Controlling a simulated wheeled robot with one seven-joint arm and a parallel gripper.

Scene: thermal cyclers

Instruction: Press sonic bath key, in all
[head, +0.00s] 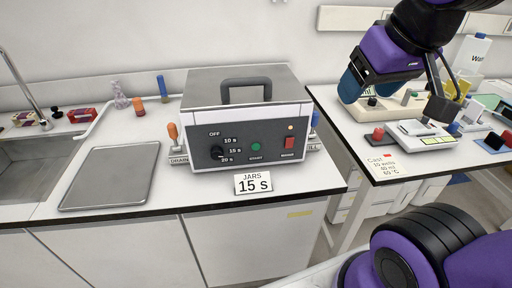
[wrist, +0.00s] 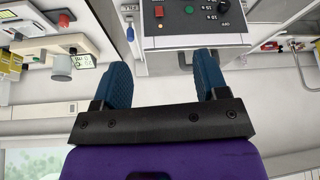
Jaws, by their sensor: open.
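The sonic bath (head: 246,124) stands on the white counter, its lid shut with a dark handle on top. Its dark front panel has a dial (head: 217,152) with marks OFF, 10 s, 15 s and 20 s, a green START key (head: 256,146) and a red switch (head: 290,142) below a small lit orange lamp. A card (head: 253,183) reading "JARS 15 S" stands before it. The panel also shows upside down in the wrist view (wrist: 208,18). My gripper (head: 352,86) is open and empty, right of the bath and apart from it; its blue fingers show in the wrist view (wrist: 166,68).
An orange-handled drain valve (head: 173,132) and a blue-handled fill valve (head: 315,120) flank the bath. A grey tray (head: 110,177) and a sink (head: 35,155) lie left. A second table (head: 400,164) at right holds several instruments, with a gap between it and the counter.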

